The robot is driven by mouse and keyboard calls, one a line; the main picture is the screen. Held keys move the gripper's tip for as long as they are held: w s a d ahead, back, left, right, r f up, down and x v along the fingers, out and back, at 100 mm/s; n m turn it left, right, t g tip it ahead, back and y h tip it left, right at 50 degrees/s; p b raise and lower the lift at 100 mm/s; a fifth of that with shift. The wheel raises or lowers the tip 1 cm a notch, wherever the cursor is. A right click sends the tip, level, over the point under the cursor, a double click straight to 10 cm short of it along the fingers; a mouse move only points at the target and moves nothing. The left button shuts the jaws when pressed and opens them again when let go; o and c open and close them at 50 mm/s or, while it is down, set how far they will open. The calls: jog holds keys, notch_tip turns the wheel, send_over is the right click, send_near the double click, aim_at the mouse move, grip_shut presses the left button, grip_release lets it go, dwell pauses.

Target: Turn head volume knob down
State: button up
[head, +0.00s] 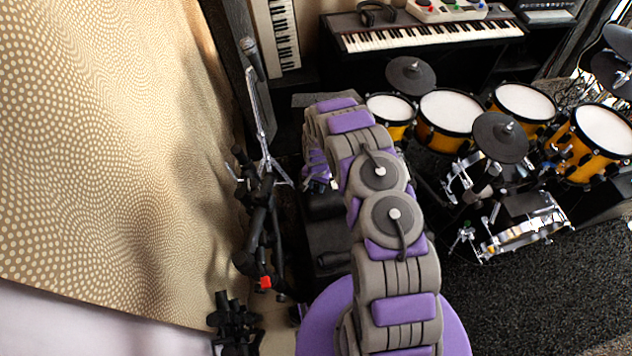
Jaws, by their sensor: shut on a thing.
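My grey and purple arm reaches up from the bottom middle and bends down at its far end. My gripper (318,172) shows only in part, small and half hidden by my own arm, beside dark equipment (326,232). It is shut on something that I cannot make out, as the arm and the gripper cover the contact. I cannot pick out the head volume knob in this view; whether the dark equipment carries it cannot be told.
Left of the arm stand a microphone stand (262,125) and black stands (262,235), close to a dotted wall panel (110,150). A yellow drum kit (455,112) is at the right. A keyboard (430,36) is at the back. Dark carpet (510,310) lies open at lower right.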

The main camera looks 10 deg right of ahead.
jog(key=n+p, duration=0.2)
jog(key=n, duration=0.1)
jog(key=shift+w+r, duration=0.2)
jog(key=shift+r, duration=0.1)
jog(key=n+p, duration=0.2)
jog(key=shift+s+f+n, duration=0.1)
jog(key=shift+n, duration=0.3)
jog(key=shift+n+p, duration=0.7)
jog(key=shift+n, duration=0.1)
jog(key=n+p, duration=0.1)
jog(key=n, duration=0.1)
jog(key=shift+a+n, duration=0.1)
jog(key=shift+n, duration=0.3)
jog(key=n+p, duration=0.2)
jog(key=n, duration=0.2)
jog(key=shift+n, duration=0.3)
jog(key=n, duration=0.5)
jog(key=shift+a+p, duration=0.1)
jog(key=shift+p, duration=0.25)
jog(key=n, duration=0.5)
